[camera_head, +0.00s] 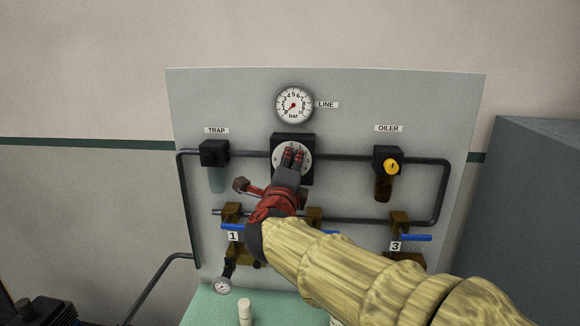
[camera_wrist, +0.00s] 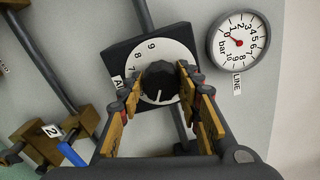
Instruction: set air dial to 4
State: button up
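The air dial (camera_head: 278,158) is a round white face on a dark square plate, in the middle of the grey panel. In the wrist view its face (camera_wrist: 150,52) shows 9, 8 and 7; other numbers are covered. Its black knob (camera_wrist: 159,80) has a white pointer mark toward the bottom of the picture, and the number there cannot be read clearly. My gripper (camera_wrist: 160,84) has one finger on each side of the knob, with the tips close against its edges. In the head view my gripper (camera_head: 293,158) covers the knob.
The LINE pressure gauge (camera_head: 294,104) is above the dial, its red needle near the low end. The trap (camera_head: 214,153) is left and the oiler (camera_head: 387,165) right. Pipes and blue-handled valves (camera_head: 415,238) run below. A grey cabinet (camera_head: 535,210) stands at right.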

jog(key=o, duration=0.4)
jog(key=shift+c, duration=0.2)
jog(key=shift+s, duration=0.1)
jog(key=s+a, duration=0.2)
jog(key=s, duration=0.9)
jog(key=shift+s+a, duration=0.15)
jog(key=shift+s, duration=0.15)
